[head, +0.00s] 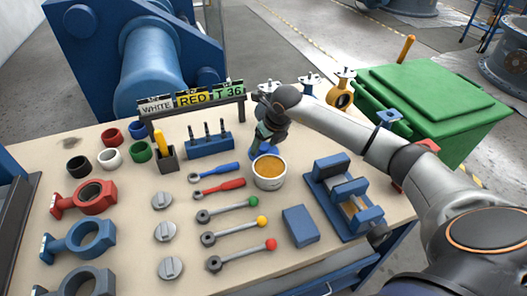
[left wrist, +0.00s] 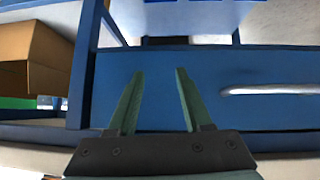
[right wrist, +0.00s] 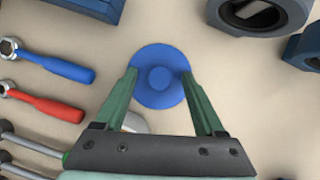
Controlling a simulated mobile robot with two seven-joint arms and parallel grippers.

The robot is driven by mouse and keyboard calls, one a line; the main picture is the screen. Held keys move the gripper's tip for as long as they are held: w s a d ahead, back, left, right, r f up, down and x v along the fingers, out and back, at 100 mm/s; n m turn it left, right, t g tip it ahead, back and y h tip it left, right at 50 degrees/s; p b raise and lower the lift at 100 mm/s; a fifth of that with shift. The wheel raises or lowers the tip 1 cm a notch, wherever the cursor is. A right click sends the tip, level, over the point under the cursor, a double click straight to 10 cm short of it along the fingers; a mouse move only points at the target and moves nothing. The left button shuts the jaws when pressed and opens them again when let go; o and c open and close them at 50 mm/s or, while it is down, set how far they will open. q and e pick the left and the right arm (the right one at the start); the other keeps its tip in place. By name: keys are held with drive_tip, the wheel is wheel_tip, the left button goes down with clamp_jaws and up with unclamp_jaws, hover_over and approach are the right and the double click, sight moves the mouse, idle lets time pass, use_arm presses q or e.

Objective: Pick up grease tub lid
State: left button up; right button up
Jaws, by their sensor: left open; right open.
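The grease tub lid (right wrist: 160,90) is a round blue disc with a raised centre knob, flat on the table in the right wrist view. In the head view it is mostly hidden behind my right gripper (head: 260,147). My right gripper (right wrist: 159,74) is open, with its two green fingers either side of the knob, over the lid; I cannot tell whether they touch it. The open grease tub (head: 269,183), white with yellow-brown grease, stands just in front of the gripper. My left gripper (left wrist: 157,72) is open and empty, facing a blue bench frame in the left wrist view.
Blue and red ratchets (head: 218,188) lie left of the tub. A blue tool block (head: 210,147) stands behind them, and a blue vise-like fixture (head: 347,195) to the right. Valve bodies (head: 341,97) stand at the back. Bare table (head: 290,150) lies right of the lid.

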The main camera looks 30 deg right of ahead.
clamp_jaws()
idle(0.4)
